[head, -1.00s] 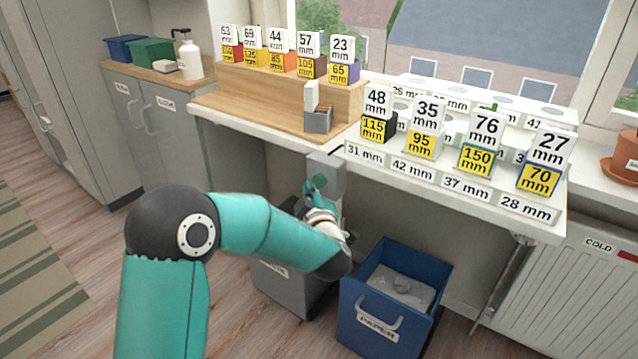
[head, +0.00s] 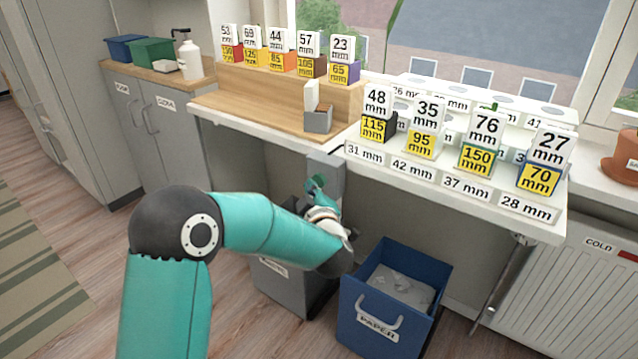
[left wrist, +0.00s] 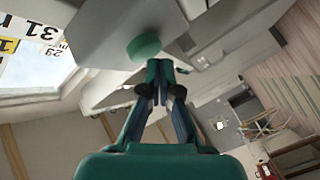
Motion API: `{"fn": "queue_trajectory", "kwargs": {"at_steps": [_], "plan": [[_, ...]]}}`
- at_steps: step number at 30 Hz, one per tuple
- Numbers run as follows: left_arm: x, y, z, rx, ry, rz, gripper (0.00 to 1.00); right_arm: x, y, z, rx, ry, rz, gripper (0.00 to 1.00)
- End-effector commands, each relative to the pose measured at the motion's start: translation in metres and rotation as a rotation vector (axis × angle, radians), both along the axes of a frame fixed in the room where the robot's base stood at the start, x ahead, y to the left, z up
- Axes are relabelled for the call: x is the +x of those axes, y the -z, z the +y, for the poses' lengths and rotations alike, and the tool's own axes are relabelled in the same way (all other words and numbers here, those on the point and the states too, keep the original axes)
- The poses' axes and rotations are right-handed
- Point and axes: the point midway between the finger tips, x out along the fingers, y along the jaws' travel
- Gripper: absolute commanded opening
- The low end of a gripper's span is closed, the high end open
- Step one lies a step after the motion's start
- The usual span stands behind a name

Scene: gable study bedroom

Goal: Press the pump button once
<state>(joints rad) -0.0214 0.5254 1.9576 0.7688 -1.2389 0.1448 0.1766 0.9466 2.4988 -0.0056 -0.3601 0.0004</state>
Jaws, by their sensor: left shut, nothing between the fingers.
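A round green button (left wrist: 144,47) sits on the face of a grey box (left wrist: 112,30) in the left wrist view. The same grey box (head: 327,166) hangs under the front edge of the desk in the head view. My left gripper (left wrist: 161,66) is shut and empty, its fingertips close to the lower right rim of the button. I cannot tell whether they touch it. In the head view my left gripper (head: 317,187) is small, in front of the box, and hides part of it. My right gripper is in neither view.
The desk holds white stepped racks (head: 365,153) with number-labelled blocks and a wooden stand (head: 240,88). Below stand a blue paper bin (head: 385,325) and a grey bin (head: 283,288). A white pump bottle (head: 191,62) stands on the left cabinet.

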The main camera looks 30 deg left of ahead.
Motion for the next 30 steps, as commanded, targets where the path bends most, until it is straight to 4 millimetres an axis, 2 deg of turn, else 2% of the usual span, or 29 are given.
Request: {"fn": "queue_trajectory", "kwargs": {"at_steps": [30], "plan": [[0.0082,-0.0005,-0.0004,0.000,-0.001,0.000,0.00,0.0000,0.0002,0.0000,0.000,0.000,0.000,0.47]]}}
